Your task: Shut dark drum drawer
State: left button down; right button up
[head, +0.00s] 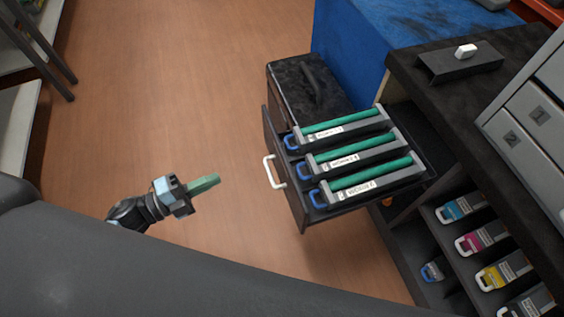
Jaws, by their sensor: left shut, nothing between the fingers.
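The dark drum drawer (289,196) stands pulled out from the dark cabinet on the right. Its white handle (268,171) is on the front panel, facing left. Inside lie 3 grey drum cartridges with green rollers and blue end tabs, such as the middle one (353,147). My left gripper (214,180) is to the left of the drawer front, apart from it. Its greenish fingers are shut, empty, and point right towards the drawer. My right gripper is not in view.
Below the drawer, an open shelf holds cyan, magenta (482,238) and yellow cartridges. A black lidded box (308,82) stands behind the drawer, next to a blue surface (375,35). Grey numbered drawers (530,115) are at right. Wooden floor (170,80) to the left is clear.

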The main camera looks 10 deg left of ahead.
pick_arm(q)
jog(key=m, duration=0.1)
jog(key=w+r+m+g+h, duration=0.1)
jog(key=m+g, duration=0.1)
jog(key=m, duration=0.1)
jog(key=shift+w+d+r+h, duration=0.1)
jog(key=shift+w+r+h, duration=0.1)
jog(key=shift+r+h, duration=0.2)
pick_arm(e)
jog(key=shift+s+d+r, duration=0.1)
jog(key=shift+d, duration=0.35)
pick_arm(q)
send_near(280, 153)
jog(key=x, duration=0.6)
jog(key=shift+w+d+f, duration=0.2)
jog(key=shift+w+d, duration=0.05)
jog(key=shift+w, duration=0.05)
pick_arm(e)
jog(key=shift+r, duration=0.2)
